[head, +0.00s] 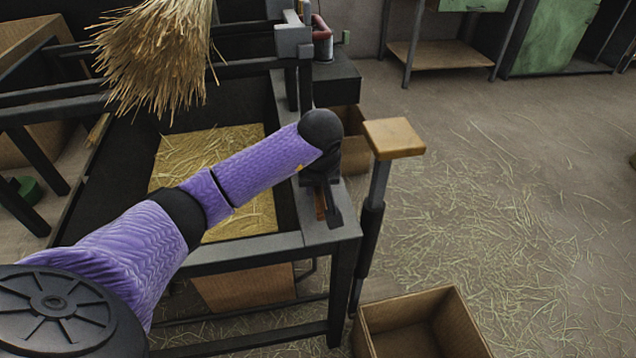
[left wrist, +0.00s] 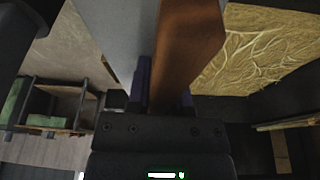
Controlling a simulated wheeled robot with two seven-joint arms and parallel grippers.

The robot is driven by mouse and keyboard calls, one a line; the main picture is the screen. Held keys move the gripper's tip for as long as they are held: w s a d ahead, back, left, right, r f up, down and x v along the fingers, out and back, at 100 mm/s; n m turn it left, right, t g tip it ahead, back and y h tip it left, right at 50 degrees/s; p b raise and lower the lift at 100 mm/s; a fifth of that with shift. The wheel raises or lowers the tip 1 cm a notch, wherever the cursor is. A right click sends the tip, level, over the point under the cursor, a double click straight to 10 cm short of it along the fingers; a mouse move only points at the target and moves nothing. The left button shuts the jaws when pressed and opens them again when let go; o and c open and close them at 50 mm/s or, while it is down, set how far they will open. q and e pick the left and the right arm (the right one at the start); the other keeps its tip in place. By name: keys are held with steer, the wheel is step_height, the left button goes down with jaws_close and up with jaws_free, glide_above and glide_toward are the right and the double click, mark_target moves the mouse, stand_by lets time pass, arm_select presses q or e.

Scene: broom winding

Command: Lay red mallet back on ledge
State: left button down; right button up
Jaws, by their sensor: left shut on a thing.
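My left gripper (head: 328,195) points down at the right front corner of the grey metal frame. It is shut on a reddish-brown wooden piece, which appears to be the handle of the mallet (left wrist: 188,45). In the head view a small strip of the mallet (head: 320,206) shows beside the fingers; its head is hidden or cannot be made out. The grey rail (head: 270,246) of the frame, likely the ledge, lies just under and beside the gripper. I cannot tell whether the mallet touches it. My right gripper is not in view.
A straw broom head (head: 155,55) hangs over the frame's trough, with straw (head: 200,150) below. A post with a wooden top (head: 393,137) stands close right of the gripper. An open cardboard box (head: 420,325) sits on the floor. The straw-strewn floor at right is mostly clear.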

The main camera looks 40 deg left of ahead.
arm_select(q)
steer(key=c, duration=0.6)
jaws_free()
steer(key=shift+o, duration=0.8)
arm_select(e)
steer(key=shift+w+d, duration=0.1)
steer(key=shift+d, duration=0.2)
arm_select(q)
steer(key=p+v, duration=0.5)
steer(key=v, duration=0.4)
steer(key=shift+r, duration=0.4)
steer(key=shift+s+r, duration=0.1)
steer(key=shift+r, duration=0.05)
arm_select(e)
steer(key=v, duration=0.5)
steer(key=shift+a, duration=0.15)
